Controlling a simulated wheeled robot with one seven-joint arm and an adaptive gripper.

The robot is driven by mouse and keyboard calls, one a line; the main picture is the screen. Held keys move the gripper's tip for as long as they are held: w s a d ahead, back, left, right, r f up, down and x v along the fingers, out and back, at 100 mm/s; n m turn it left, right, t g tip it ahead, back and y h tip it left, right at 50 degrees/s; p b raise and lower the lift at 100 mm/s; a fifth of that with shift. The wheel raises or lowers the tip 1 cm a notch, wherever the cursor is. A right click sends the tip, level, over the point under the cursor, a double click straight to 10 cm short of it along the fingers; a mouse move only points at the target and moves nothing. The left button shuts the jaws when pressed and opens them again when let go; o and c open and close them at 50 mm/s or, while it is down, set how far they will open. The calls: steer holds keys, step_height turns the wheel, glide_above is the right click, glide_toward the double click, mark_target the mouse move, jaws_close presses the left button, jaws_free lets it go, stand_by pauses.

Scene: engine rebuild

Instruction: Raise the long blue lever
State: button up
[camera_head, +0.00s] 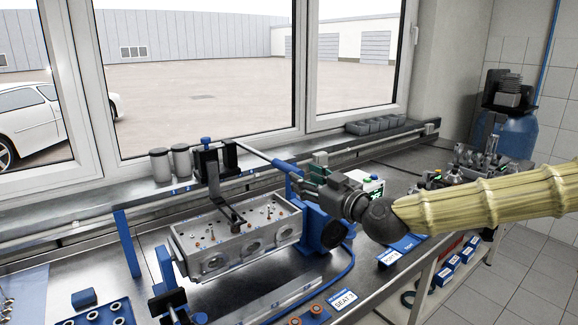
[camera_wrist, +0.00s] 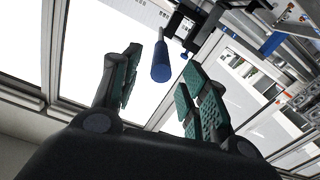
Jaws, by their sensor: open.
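The long lever is a grey rod with a blue grip (camera_head: 287,167), and it slants down to the right from the black press over the engine block. In the wrist view the blue grip (camera_wrist: 161,66) points into the gap between my fingers, seen nearly end-on. My gripper (camera_head: 308,177) is open at the grip end of the lever, below the window. In the wrist view the green-padded fingers of my gripper (camera_wrist: 162,90) stand apart on either side of the grip, and I see no clear contact. The lever's pivot end is by the black press (camera_head: 209,165).
A grey cylinder head (camera_head: 238,240) sits on the bench under the press, with blue fixtures around it. Two grey cylinders (camera_head: 170,163) stand on the sill to the left. The window frame (camera_head: 299,70) rises close behind.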

mark_target(288, 169)
steer(key=shift+p+x, duration=1.2)
steer(key=shift+x, duration=2.75)
steer(key=shift+a, duration=0.1)
steer(key=shift+s, duration=0.1)
jaws_close()
